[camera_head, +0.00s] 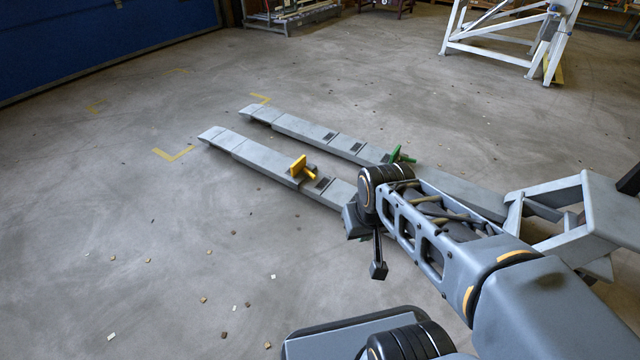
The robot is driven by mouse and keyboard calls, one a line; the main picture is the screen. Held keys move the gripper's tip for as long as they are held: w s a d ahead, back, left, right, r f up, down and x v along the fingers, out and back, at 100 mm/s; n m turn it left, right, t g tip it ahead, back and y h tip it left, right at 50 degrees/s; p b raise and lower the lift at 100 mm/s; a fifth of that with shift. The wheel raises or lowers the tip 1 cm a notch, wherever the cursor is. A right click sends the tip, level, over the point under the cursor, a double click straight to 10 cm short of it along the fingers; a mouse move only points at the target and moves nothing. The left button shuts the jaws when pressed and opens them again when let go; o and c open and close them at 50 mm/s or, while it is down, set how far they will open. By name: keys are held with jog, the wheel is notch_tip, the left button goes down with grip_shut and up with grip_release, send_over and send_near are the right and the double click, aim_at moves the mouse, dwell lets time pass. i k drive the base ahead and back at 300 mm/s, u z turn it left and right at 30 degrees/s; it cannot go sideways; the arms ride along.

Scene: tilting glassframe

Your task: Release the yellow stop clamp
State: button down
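The yellow stop clamp (299,167) sits on top of the nearer of two long grey beams, with an upright yellow plate and a short part sticking out to the right. My arm reaches in from the lower right. My gripper (378,268) seems to be the small dark piece hanging below the arm's end, right of the yellow clamp and apart from it. Its fingers are not clear, so I cannot tell whether it is open or shut. I see nothing held in it.
A green clamp (400,155) sits on the farther beam (290,124), close behind my arm. The nearer beam (250,154) runs partly behind my arm. Small chips lie on the open floor at left. A white frame (490,48) stands at the back right.

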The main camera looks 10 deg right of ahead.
aim_at(309, 173)
jog(key=u, duration=0.65)
jog(key=i, duration=1.7)
jog(key=z, duration=1)
jog(key=i, duration=0.35)
jog(key=z, duration=0.4)
